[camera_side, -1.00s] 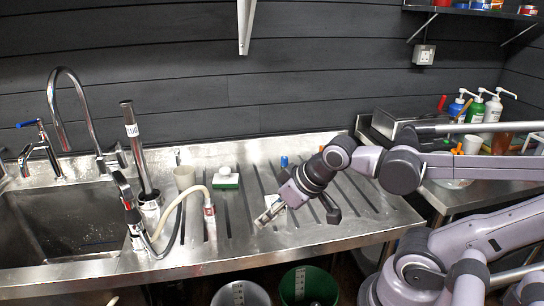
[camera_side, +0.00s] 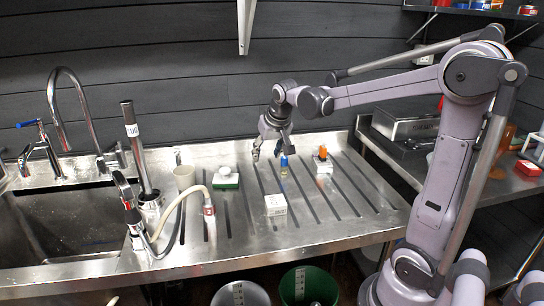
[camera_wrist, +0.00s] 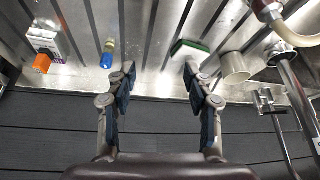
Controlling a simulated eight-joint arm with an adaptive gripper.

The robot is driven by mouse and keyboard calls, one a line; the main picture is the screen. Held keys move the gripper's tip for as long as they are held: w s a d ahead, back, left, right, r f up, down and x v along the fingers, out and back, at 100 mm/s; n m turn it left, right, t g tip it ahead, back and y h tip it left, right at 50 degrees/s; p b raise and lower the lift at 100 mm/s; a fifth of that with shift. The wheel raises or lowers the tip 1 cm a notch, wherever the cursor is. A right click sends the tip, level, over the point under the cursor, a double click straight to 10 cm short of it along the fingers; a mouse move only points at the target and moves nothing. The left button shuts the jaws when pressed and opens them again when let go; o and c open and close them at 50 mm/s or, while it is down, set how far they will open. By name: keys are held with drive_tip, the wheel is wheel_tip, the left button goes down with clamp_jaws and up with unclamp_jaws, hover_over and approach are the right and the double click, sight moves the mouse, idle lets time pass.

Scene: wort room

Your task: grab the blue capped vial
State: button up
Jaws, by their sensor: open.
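The blue capped vial (camera_side: 284,166) stands upright on the grooved steel drainboard (camera_side: 240,235), with a yellowish body under its blue cap. In the wrist view the vial (camera_wrist: 107,55) is at upper left, just outside my left-hand finger. My gripper (camera_side: 267,152) is above the drainboard's back part, beside the vial and to its left in the side view. In the wrist view my gripper (camera_wrist: 159,76) is open, with nothing between its fingers.
An orange-capped item with a white box (camera_side: 323,163) stands right of the vial. Another white box (camera_side: 275,205) is in front. A green-and-white sponge (camera_side: 225,179), beige cup (camera_side: 185,177) and hose (camera_side: 180,205) are left, near the sink. The drainboard's right front is clear.

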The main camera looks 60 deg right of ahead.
sight(284, 162)
drive_tip(key=w+d+f+m, duration=0.1)
drive_tip(key=d+f, duration=0.2)
drive_tip(key=d, duration=0.2)
drive_tip(key=w+d+f+m+g, duration=0.1)
drive_tip(key=w+d+f, duration=0.1)
drive_tip(key=d+f, duration=0.2)
drive_tip(key=w+d+f+m+g, duration=0.1)
drive_tip(key=d+f, duration=0.3)
drive_tip(key=d, duration=0.4)
drive_tip(key=shift+w+f+m+h, duration=0.2)
drive_tip(key=shift+m+h, duration=0.2)
drive_tip(key=shift+m, duration=0.2)
drive_tip(key=shift+d+x, duration=0.15)
drive_tip(key=shift+x, duration=1.15)
drive_tip(key=shift+d+x, duration=0.1)
drive_tip(key=shift+x, duration=1.2)
drive_tip(key=shift+s, duration=0.2)
drive_tip(key=shift+r, duration=0.1)
clamp_jaws()
